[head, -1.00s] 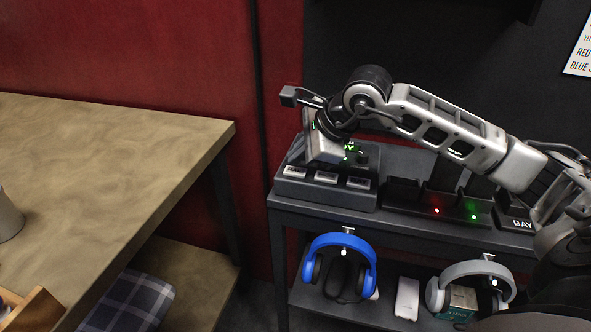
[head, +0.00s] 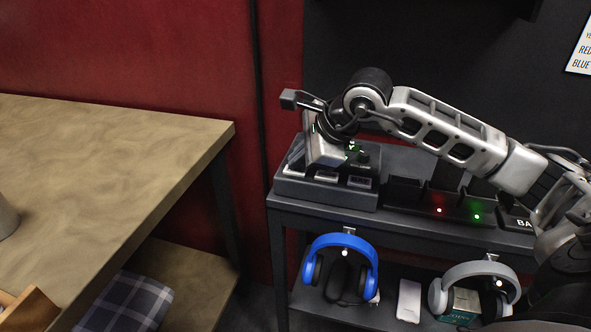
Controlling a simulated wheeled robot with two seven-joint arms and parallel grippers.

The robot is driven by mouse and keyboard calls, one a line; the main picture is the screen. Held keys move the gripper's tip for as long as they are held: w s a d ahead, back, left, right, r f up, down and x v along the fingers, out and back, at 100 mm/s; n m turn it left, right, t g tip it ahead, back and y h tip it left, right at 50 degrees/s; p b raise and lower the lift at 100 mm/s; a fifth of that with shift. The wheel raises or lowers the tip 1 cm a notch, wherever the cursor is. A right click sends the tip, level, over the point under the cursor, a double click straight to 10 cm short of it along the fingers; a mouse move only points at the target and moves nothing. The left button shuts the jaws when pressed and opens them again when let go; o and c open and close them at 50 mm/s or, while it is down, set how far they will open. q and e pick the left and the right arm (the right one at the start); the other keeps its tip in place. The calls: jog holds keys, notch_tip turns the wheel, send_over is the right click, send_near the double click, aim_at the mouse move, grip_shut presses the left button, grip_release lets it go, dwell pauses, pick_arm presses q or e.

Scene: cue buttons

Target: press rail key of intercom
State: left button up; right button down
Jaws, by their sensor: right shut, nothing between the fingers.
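The intercom (head: 325,192) is a dark grey box with a sloped front, at the left end of the dark rack's top. Small labels show along its front, one in the middle (head: 327,176) and one on the right (head: 360,181); they are too small to read surely. Which key is the rail key I cannot tell. My right gripper (head: 298,168) is shut and empty, pointing down over the intercom's left part, where it hides the left label. I cannot tell whether it touches a key. My left gripper is not in view.
A black dock (head: 432,205) with a red and a green light stands right of the intercom. Blue headphones (head: 340,241) and grey headphones (head: 478,270) hang below. A wooden table (head: 110,150) fills the left. A red wall stands behind.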

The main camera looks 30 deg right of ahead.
aim_at(299, 171)
jog(key=shift+f+b, duration=0.3)
jog(key=shift+r, duration=0.1)
dwell(0.4)
jog(key=shift+r+p, duration=0.4)
jog(key=shift+r, duration=0.35)
jog(key=shift+r+p, duration=1)
jog(key=shift+r, duration=0.45)
jog(key=shift+r+p, duration=0.65)
jog(key=shift+r, duration=0.45)
jog(key=shift+f, duration=0.1)
